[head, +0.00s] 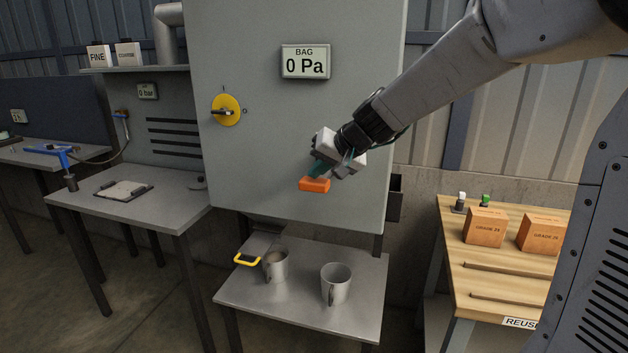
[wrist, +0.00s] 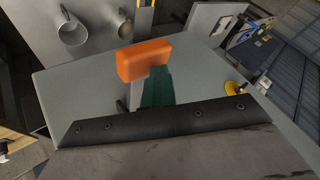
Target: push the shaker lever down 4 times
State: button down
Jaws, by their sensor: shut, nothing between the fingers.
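The shaker lever's orange handle (head: 314,185) sticks out from the front of the grey cabinet (head: 290,150), low and right of its middle. My gripper (head: 318,171) is shut and empty, with its fingertips right at the top of the handle. In the wrist view, the orange handle (wrist: 145,60) lies just beyond the teal fingertips (wrist: 157,84). The fingers overlap part of the handle there, and I cannot tell whether they touch it. The lever's arm behind the handle is mostly hidden.
A display reading "BAG 0 Pa" (head: 306,62) and a yellow rotary switch (head: 226,110) are on the cabinet. Below, a grey table (head: 310,313) holds two metal mugs (head: 336,284) and a yellow handle (head: 247,259). A wooden bench with boxes (head: 485,226) stands right.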

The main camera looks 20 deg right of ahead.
jog(key=shift+r, duration=0.7)
jog(key=shift+r, duration=0.1)
jog(key=shift+r, duration=2.4)
dwell(0.6)
notch_tip(320, 180, up, 4)
jog(key=shift+f, duration=0.1)
jog(key=shift+f, duration=4.4)
jog(key=shift+f, duration=0.2)
